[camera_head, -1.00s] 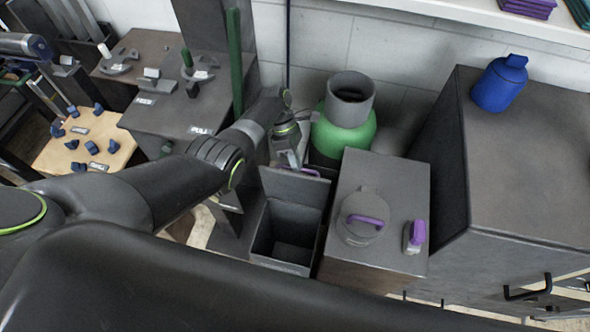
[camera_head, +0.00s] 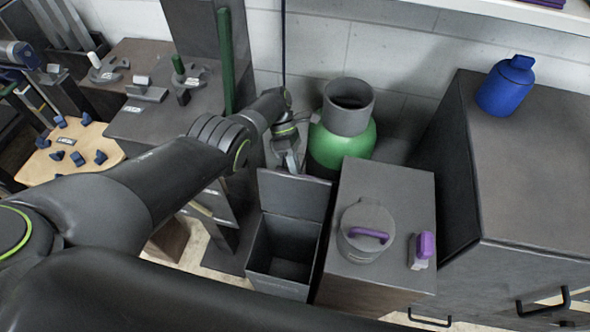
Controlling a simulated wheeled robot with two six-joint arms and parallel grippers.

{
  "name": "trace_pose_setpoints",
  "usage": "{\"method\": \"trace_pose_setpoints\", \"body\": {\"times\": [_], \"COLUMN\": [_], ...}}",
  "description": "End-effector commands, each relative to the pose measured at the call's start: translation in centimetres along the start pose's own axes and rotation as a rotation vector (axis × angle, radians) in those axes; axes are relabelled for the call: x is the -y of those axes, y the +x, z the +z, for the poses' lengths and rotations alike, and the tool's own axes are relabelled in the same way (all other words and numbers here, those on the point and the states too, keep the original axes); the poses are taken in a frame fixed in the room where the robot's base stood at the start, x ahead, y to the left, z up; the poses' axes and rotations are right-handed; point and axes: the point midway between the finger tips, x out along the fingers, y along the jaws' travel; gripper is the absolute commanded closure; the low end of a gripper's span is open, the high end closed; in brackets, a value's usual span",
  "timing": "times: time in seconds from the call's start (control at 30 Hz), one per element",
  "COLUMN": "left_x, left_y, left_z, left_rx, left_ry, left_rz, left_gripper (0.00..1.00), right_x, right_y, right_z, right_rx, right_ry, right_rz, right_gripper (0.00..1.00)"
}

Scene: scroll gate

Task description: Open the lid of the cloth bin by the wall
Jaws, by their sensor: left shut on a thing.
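The dark grey cloth bin (camera_head: 283,270) stands on the floor by the wall with its top open, and I see into its hollow inside. Its lid (camera_head: 294,196) stands steeply up at the back edge, with its flat underside facing me. My left gripper (camera_head: 288,163) is at the lid's upper left edge, behind it. It is shut on the lid's handle, which the lid hides now. My right gripper is not in view.
A green gas bottle (camera_head: 342,142) with a grey collar stands close to the right of the gripper. A cabinet with a round purple-handled lid (camera_head: 367,232) adjoins the bin on the right. A dark stand (camera_head: 170,110) is at the left.

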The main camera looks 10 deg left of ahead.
Motion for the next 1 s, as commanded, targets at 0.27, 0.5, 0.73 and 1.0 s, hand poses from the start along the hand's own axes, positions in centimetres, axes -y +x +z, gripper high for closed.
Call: {"method": "trace_pose_setpoints", "body": {"times": [0.27, 0.5, 0.73, 1.0], "left_x": [0.14, 0.16, 0.12, 0.10], "left_y": [0.97, 0.96, 0.74, 0.44], "left_z": [-0.51, -0.50, -0.38, -0.25], "left_rx": [-0.004, -0.004, -0.002, -0.001], "left_ry": [-0.013, -0.013, -0.011, -0.008], "left_rz": [-0.020, -0.020, -0.018, -0.014], "left_gripper": [1.00, 1.00, 0.66, 0.66], "right_x": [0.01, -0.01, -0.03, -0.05], "right_y": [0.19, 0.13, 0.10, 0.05], "right_z": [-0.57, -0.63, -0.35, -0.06], "right_rx": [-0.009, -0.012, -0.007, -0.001], "right_ry": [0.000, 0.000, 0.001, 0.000], "right_rz": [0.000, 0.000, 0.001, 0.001], "right_gripper": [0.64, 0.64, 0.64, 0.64]}}
